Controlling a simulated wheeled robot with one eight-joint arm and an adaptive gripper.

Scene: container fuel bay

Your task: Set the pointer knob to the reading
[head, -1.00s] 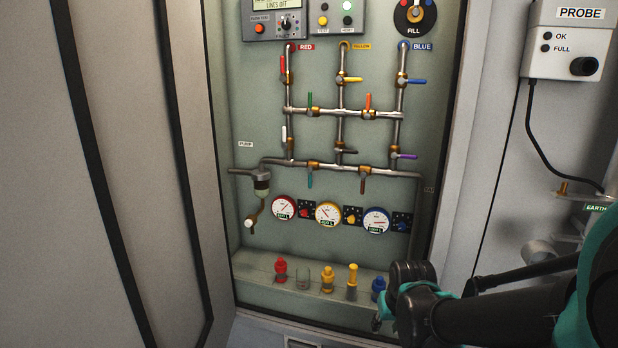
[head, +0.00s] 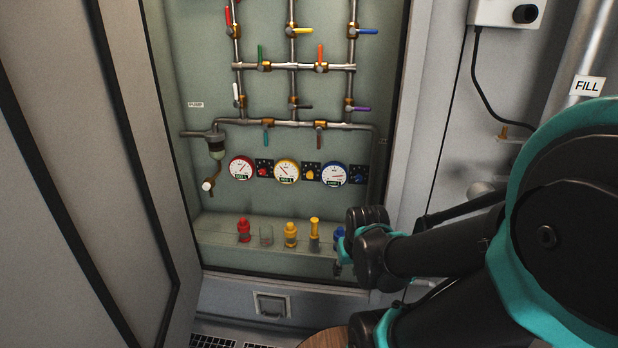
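Three small pointer knobs sit on dark plates beside round gauges in the head view: a red knob (head: 263,171), a yellow knob (head: 310,174) and a blue knob (head: 359,176). Left of each is its gauge: red-rimmed (head: 241,168), yellow-rimmed (head: 286,171) and blue-rimmed (head: 334,175). Knob pointers and gauge readings are too small to make out. My gripper (head: 341,264) shows only as a small dark part at the end of my arm, low at the panel's right, below the blue gauge and apart from the knobs. Its fingers are mostly hidden behind my wrist.
Pipes with coloured valve levers (head: 321,56) fill the panel above. An open door (head: 80,200) stands left.

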